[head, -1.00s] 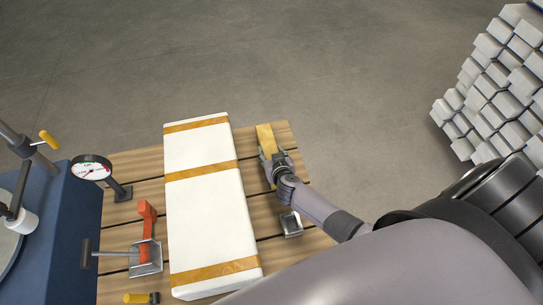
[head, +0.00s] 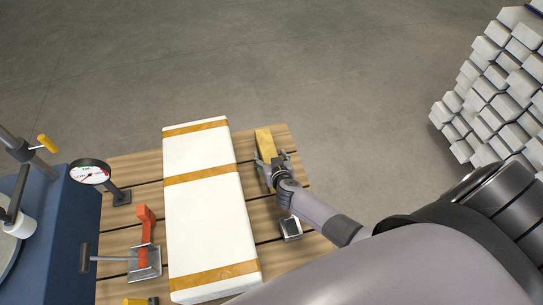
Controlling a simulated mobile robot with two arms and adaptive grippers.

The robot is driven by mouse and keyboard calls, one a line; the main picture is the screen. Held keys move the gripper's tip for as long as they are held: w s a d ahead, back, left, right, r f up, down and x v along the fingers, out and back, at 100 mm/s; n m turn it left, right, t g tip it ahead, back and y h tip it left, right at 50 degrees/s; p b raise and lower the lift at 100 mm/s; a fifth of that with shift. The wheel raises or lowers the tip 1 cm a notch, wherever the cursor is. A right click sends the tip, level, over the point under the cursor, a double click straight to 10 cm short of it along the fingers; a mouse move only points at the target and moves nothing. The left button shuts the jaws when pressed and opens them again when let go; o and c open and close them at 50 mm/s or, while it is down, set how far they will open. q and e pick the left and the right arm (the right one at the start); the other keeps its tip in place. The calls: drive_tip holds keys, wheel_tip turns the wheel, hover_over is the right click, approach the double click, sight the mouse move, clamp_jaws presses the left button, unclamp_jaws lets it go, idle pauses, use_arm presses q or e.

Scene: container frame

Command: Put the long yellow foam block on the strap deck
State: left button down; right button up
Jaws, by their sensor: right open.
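The yellow foam block (head: 264,141) is at the far right corner of a slatted wooden deck (head: 264,214), to the right of a long white box with orange bands. It appears to rest on the slats. My right gripper (head: 270,160) is open at the block's near end, with one finger on each side. Its hand hides part of that end. I cannot tell from the picture which surface is named the strap deck. My left gripper is not in view.
The white box (head: 205,220) lies along the deck's middle. A dial gauge (head: 90,172), a red-handled clamp (head: 146,238) and a small yellow-handled thing (head: 136,301) are left of it. A small metal bracket (head: 291,228) is beside my right forearm. Grey blocks are stacked at right.

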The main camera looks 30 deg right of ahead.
drive_tip(key=shift+s+r, duration=0.1)
drive_tip(key=shift+r, duration=0.15)
drive_tip(key=p+v, duration=0.2)
drive_tip(key=v, duration=0.9)
drive_tip(key=shift+s+a+r+p, duration=0.1)
drive_tip(key=shift+s+p, duration=0.25)
